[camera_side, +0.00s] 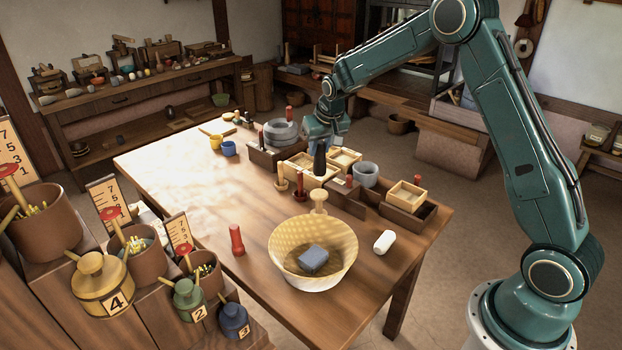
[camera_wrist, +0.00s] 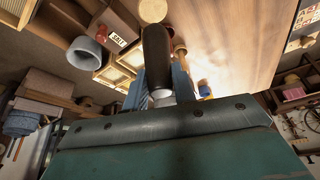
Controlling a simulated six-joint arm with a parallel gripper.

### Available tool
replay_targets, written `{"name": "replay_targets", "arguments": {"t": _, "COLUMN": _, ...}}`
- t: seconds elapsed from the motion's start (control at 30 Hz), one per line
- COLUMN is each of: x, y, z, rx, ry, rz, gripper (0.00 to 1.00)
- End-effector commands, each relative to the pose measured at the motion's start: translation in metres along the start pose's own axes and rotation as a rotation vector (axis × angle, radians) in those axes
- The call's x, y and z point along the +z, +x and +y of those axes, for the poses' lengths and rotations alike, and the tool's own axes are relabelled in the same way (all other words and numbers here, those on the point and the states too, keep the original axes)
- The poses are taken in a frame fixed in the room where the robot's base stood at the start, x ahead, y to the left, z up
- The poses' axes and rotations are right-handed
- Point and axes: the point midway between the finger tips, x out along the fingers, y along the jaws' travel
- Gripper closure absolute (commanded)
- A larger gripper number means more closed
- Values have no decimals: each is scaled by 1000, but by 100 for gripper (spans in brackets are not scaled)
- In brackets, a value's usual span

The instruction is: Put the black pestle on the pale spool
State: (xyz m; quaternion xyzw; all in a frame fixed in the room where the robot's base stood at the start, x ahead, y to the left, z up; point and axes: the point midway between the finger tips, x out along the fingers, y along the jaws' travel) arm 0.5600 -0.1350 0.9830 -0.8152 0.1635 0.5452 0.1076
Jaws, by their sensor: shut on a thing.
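The black pestle (camera_side: 319,161) is held in my gripper (camera_side: 322,143) above the crowded right part of the table; its dark shaft also shows in the wrist view (camera_wrist: 157,52). The gripper's jaws are shut on it. The pale spool (camera_side: 318,197) stands upright on the table behind the woven bowl, lower than the pestle and nearer the side camera. In the wrist view a pale round top (camera_wrist: 152,10) shows just past the pestle's far end and looks like the spool. The pestle is apart from the spool in the side view.
A woven bowl (camera_side: 292,235) with a grey-blue block (camera_side: 312,258) stands in front of the spool. Pale wooden boxes (camera_side: 345,157), dark red pegs (camera_side: 300,187) and a grey stone pot (camera_side: 365,174) crowd around. A white cylinder (camera_side: 384,242) lies right.

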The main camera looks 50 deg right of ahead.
Motion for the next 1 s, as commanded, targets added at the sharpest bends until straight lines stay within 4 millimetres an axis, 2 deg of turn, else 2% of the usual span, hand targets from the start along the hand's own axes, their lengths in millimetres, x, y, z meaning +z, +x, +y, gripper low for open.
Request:
{"name": "replay_targets", "arguments": {"t": 0.13, "x": 7, "y": 16, "z": 0, "rx": 0, "ry": 0, "rz": 0, "gripper": 96}}
{"name": "replay_targets", "arguments": {"t": 0.47, "x": 10, "y": 24, "z": 0, "rx": 0, "ry": 0, "rz": 0, "gripper": 96}}
{"name": "replay_targets", "arguments": {"t": 0.8, "x": 23, "y": 55, "z": 0, "rx": 0, "ry": 0, "rz": -1, "gripper": 96}}
{"name": "replay_targets", "arguments": {"t": 1.0, "x": 25, "y": 61, "z": 0, "rx": 0, "ry": 0, "rz": 1, "gripper": 96}}
